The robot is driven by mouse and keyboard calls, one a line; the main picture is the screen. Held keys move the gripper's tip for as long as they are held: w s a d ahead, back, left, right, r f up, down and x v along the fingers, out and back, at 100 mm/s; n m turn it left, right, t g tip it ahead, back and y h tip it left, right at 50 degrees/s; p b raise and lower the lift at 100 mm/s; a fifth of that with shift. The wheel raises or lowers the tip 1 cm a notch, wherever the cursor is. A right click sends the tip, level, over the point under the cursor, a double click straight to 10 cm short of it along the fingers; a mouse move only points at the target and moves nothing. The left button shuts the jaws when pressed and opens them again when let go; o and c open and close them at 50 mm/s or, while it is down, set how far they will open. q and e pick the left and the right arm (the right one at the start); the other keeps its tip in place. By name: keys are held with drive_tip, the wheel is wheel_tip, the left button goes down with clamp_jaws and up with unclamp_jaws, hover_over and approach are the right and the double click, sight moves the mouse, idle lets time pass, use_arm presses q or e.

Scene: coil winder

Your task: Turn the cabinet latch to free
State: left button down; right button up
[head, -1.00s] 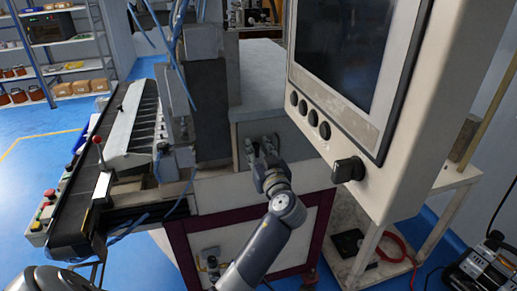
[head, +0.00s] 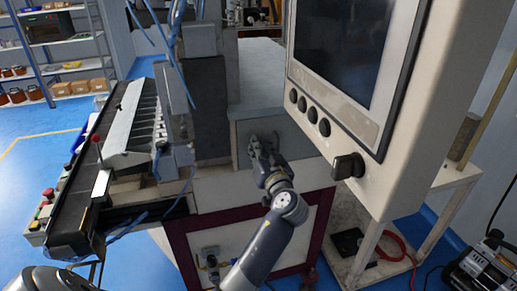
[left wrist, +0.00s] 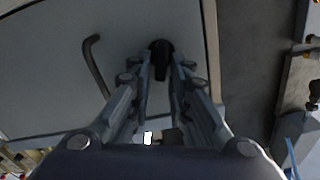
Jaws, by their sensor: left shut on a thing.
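The cabinet latch (left wrist: 160,58) is a small dark knob on a pale grey cabinet door (left wrist: 50,70). In the left wrist view it sits between the fingertips of my left gripper (left wrist: 161,72), which is shut on it. In the head view my left gripper (head: 258,146) reaches up to the grey door panel (head: 243,126) below and left of the screen. The latch is hidden behind the fingers there. A bent dark handle (left wrist: 95,66) stands on the door left of the latch in the wrist view. My right gripper is not in view.
A large screen console (head: 370,130) with several black knobs overhangs the right side, close to my left gripper. A machine bed with a black belt (head: 80,205) lies at left. A white stand (head: 400,235) with a red hose is at lower right.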

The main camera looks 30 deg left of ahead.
use_arm(q)
drive_tip(key=shift+w+d+f+m+p, duration=0.2)
drive_tip(key=shift+m+p, duration=0.5)
drive_tip(key=shift+m, duration=1.7)
drive_tip(key=shift+w+d+f+m+p, duration=0.1)
drive_tip(key=shift+f+m+p, duration=0.4)
drive_tip(key=shift+m, duration=1.9)
drive_tip(key=shift+w+d+f+m+p, duration=0.15)
drive_tip(key=shift+m+p, duration=0.7)
drive_tip(key=shift+m, duration=1.55)
drive_tip(key=c, duration=1.7)
unclamp_jaws()
